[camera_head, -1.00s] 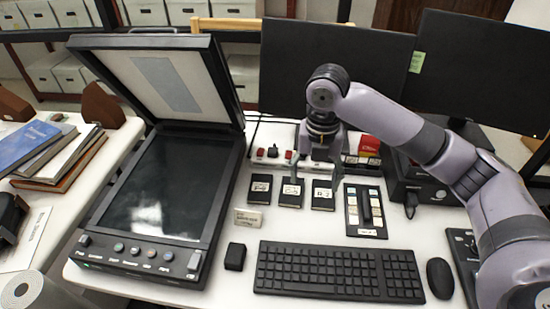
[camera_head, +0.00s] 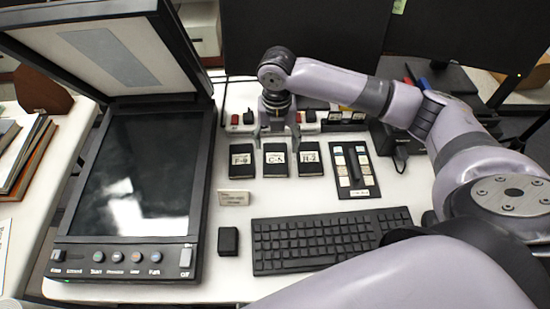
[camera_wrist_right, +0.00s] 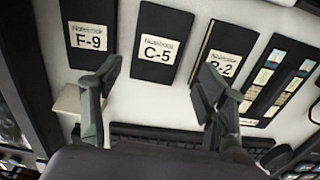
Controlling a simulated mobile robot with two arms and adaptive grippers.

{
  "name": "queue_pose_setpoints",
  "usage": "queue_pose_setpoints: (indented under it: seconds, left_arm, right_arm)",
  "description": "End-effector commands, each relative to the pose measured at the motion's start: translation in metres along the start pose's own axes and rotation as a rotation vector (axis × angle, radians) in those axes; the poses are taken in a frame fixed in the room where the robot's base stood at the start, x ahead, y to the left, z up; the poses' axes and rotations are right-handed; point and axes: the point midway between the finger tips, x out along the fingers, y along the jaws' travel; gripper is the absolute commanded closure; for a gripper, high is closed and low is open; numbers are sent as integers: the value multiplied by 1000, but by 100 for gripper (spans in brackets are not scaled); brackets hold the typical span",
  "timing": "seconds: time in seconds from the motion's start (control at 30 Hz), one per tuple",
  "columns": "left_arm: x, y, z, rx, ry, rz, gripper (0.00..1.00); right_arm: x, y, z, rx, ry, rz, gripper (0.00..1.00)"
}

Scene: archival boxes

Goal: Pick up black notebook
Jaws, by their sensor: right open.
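Three black notebooks with white labels lie side by side on the white table: F-9 (camera_head: 241,162), C-5 (camera_head: 276,168) and one ending in 2 (camera_head: 308,168). In the right wrist view, F-9 (camera_wrist_right: 87,15) is left, C-5 (camera_wrist_right: 163,25) is central, and the third (camera_wrist_right: 228,40) is right, its label partly covered by a finger. My right gripper (camera_head: 277,138) is open and empty, with its fingers on either side of the far end of C-5 in the head view. The fingers also show in the right wrist view (camera_wrist_right: 158,75). My left gripper is out of view.
A scanner (camera_head: 130,185) with raised lid stands left. A keyboard (camera_head: 325,240) and small black block (camera_head: 228,241) lie in front, near a small sign (camera_head: 234,198). A black holder with labelled strips (camera_head: 355,170) lies right of the notebooks. Monitors (camera_head: 310,45) stand behind.

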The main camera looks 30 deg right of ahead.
Motion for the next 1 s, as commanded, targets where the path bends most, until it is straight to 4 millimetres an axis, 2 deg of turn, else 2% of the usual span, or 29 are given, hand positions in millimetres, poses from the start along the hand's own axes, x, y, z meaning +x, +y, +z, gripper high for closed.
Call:
queue_pose_setpoints:
  seconds: [0.27, 0.5, 0.6, 0.87, 1.0]
  left_arm:
    - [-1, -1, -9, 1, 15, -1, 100]
    - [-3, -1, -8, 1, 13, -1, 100]
    - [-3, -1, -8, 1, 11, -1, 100]
    - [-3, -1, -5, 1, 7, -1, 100]
    - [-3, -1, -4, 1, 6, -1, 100]
  right_arm:
    - [22, 1, 0, 1, 1, -2, 33]
    - [57, 3, 3, 1, 2, -1, 33]
    - [64, 3, 3, 0, 0, -1, 33]
    - [66, 3, 3, 0, -1, 0, 34]
    - [66, 3, 3, 0, -1, 0, 43]
